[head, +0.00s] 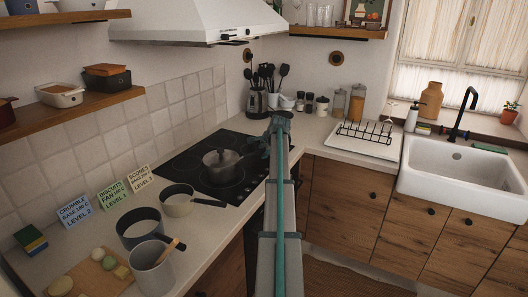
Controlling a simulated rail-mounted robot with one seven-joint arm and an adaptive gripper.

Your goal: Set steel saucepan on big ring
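A steel saucepan (220,169) with a lid and a top knob is at the middle of the black hob (185,162) in the head view. Its handle points right, toward my gripper (262,148). My gripper is at the handle's end, small and dark, partly hidden by my own arm. I cannot tell whether its fingers are closed on the handle, or whether the pan touches the hob. The hob's ring markings are faint; the pan and my arm cover part of them, so I cannot tell which ring is the big one.
A cream pan (178,205) stands by the hob's front left edge, its black handle reaching over the hob. A dark pan (139,232) and a grey pot (152,272) stand nearer. A range hood (195,22) hangs above.

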